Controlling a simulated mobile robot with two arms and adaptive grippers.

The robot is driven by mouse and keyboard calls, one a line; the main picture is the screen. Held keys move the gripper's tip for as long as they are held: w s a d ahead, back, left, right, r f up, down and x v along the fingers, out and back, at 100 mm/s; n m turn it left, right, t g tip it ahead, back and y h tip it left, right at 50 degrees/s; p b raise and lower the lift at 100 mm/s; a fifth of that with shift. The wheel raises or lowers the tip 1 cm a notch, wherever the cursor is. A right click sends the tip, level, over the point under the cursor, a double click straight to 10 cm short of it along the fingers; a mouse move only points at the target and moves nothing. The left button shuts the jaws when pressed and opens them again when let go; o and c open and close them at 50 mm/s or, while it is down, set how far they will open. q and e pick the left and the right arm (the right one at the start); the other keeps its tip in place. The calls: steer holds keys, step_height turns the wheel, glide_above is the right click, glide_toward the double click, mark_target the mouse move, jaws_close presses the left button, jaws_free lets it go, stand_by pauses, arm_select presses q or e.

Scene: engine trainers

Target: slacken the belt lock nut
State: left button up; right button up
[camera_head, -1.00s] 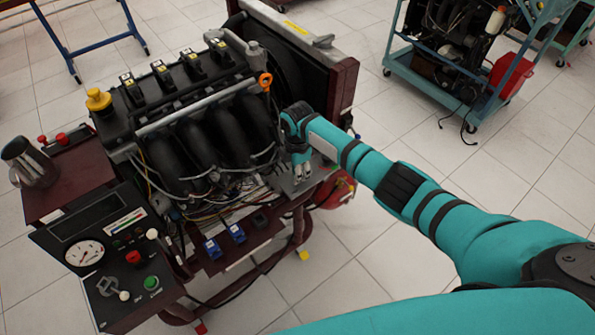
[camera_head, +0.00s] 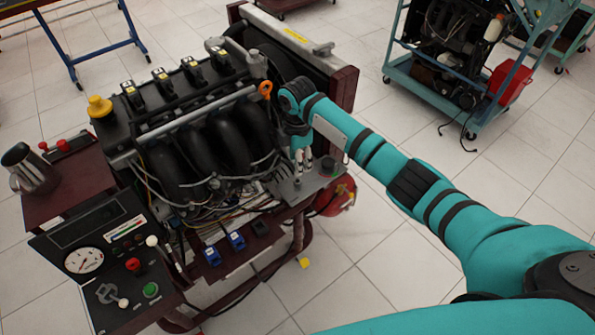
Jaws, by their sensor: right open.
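The engine trainer (camera_head: 200,135) fills the left half of the head view, with black intake pipes and a yellow oil cap. A grey metal plate (camera_head: 318,178) sits at its right front corner, with small fittings on it. My right gripper (camera_head: 303,165) hangs over this plate, pointing down, with its fingers apart and nothing seen between them. I cannot tell whether the fingertips touch anything. The belt lock nut cannot be made out; it is too small or hidden by the engine or my right wrist. My left gripper is out of view.
A control panel (camera_head: 103,238) with a gauge and knobs stands at the front left. The radiator (camera_head: 303,50) rises behind my right wrist. A blue-green cart (camera_head: 440,90) with another engine stands at the back right.

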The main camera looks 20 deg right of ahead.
steer(key=shift+r, duration=1.65)
